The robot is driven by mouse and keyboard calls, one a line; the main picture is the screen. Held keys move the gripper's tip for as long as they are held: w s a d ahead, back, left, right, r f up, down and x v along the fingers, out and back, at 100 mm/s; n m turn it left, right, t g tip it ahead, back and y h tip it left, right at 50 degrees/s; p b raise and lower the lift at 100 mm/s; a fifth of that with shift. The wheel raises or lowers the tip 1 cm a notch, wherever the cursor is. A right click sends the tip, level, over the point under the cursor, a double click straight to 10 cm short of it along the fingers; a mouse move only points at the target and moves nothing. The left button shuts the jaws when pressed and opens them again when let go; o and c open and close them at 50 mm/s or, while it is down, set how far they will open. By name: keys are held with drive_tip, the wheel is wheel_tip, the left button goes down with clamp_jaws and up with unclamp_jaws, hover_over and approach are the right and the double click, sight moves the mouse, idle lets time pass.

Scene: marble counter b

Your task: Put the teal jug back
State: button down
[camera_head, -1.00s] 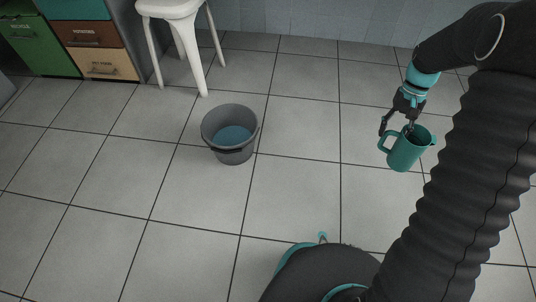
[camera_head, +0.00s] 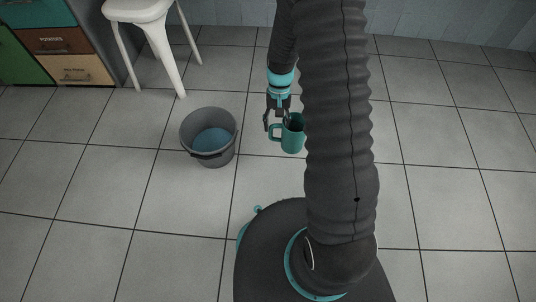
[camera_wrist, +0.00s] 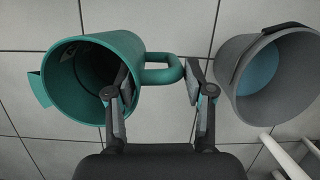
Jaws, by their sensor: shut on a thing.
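The teal jug (camera_head: 292,138) hangs above the tiled floor in my gripper (camera_head: 276,121), its handle toward the left in the head view. In the wrist view the jug (camera_wrist: 62,92) has its open mouth toward the camera, and its inside looks empty where I can see it. My gripper (camera_wrist: 155,88) straddles the handle side: one finger reaches into the mouth, the other is outside by the handle's outer end. My arm covers part of the area right of the jug in the head view. The place where the jug belongs cannot be made out.
A grey bucket (camera_head: 222,155) with a blue inside stands on the floor left of the jug; it also shows in the wrist view (camera_wrist: 243,106). A white stool (camera_head: 141,10) and drawers with labels (camera_head: 62,47) are at the back left. Floor at right is clear.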

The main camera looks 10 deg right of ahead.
drive_tip(key=s+f+m+p, duration=0.1)
drive_tip(key=s+f, duration=0.3)
drive_tip(key=w+a+f+b, duration=0.1)
drive_tip(key=w+a+f, duration=0.5)
drive_tip(key=w+f, duration=0.2)
drive_tip(key=shift+w+a+f+b, duration=0.3)
drive_tip(key=shift+f, duration=1.05)
drive_tip(key=shift+c, duration=2.1)
unclamp_jaws()
